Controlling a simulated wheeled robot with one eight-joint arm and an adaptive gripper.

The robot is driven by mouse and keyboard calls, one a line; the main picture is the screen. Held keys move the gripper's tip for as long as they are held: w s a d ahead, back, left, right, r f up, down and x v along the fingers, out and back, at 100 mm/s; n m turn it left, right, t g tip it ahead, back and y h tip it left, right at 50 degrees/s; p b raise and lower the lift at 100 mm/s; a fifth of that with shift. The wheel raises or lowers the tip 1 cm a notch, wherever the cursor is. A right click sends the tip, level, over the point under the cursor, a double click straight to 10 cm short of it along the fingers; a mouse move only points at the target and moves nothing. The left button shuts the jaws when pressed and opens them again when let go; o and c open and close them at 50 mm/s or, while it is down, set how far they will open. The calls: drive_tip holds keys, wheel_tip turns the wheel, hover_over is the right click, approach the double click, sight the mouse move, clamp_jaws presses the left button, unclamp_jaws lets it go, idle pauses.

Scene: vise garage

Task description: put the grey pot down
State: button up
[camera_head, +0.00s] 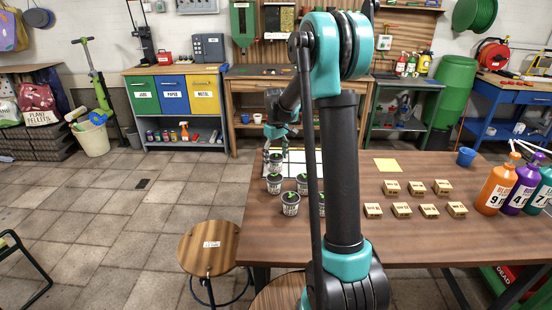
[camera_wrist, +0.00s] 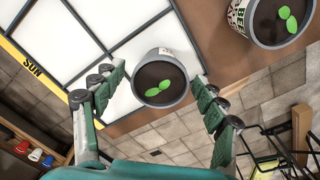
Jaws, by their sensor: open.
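The grey pot (camera_wrist: 165,52) holds dark soil and a two-leaf green seedling. In the wrist view it sits between my gripper's (camera_wrist: 158,92) two spread fingers, with a gap on each side. It appears upright on the white gridded board (camera_wrist: 115,20), close to the board's edge; its base is hidden. In the head view my gripper (camera_head: 277,142) is over the far left part of the table, above a pot (camera_head: 275,165) at the board's left edge. My arm hides part of the board there.
Another labelled pot (camera_wrist: 243,22) stands near in the wrist view. Several potted seedlings (camera_head: 291,204) stand on the wooden table (camera_head: 440,238) left of my arm. Several small wooden blocks (camera_head: 401,209), a blue cup (camera_head: 466,157) and large bottles (camera_head: 496,187) are to the right.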

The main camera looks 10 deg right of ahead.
sight(276, 157)
drive_tip(key=shift+r, duration=0.1)
wheel_tip(276, 157, up, 12)
idle(0.5)
